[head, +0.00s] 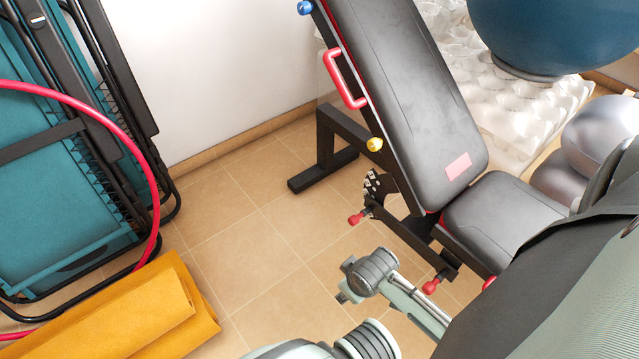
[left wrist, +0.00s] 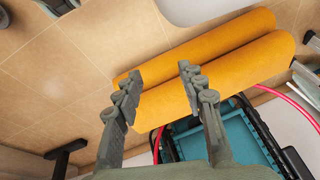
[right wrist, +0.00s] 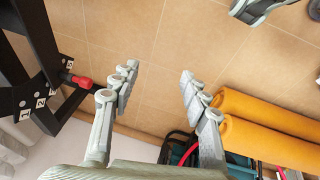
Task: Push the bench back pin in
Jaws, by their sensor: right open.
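The exercise bench (head: 405,80) has a black padded back, tilted up. Its back pin has a red knob (head: 356,218) beside a black plate with numbered holes, below the back pad. In the right wrist view the red knob (right wrist: 82,82) sticks out at the left, next to the numbered plate (right wrist: 30,95). How deep the pin sits cannot be told. My right gripper (head: 343,282) is open and empty, apart from the knob, which lies outside its fingers; the fingers also show in the right wrist view (right wrist: 158,74). My left gripper (left wrist: 159,75) is open and empty.
Other red knobs (head: 430,286), a yellow knob (head: 375,144) and a red handle (head: 345,78) are on the bench. Tiled floor (head: 265,225) between is clear.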

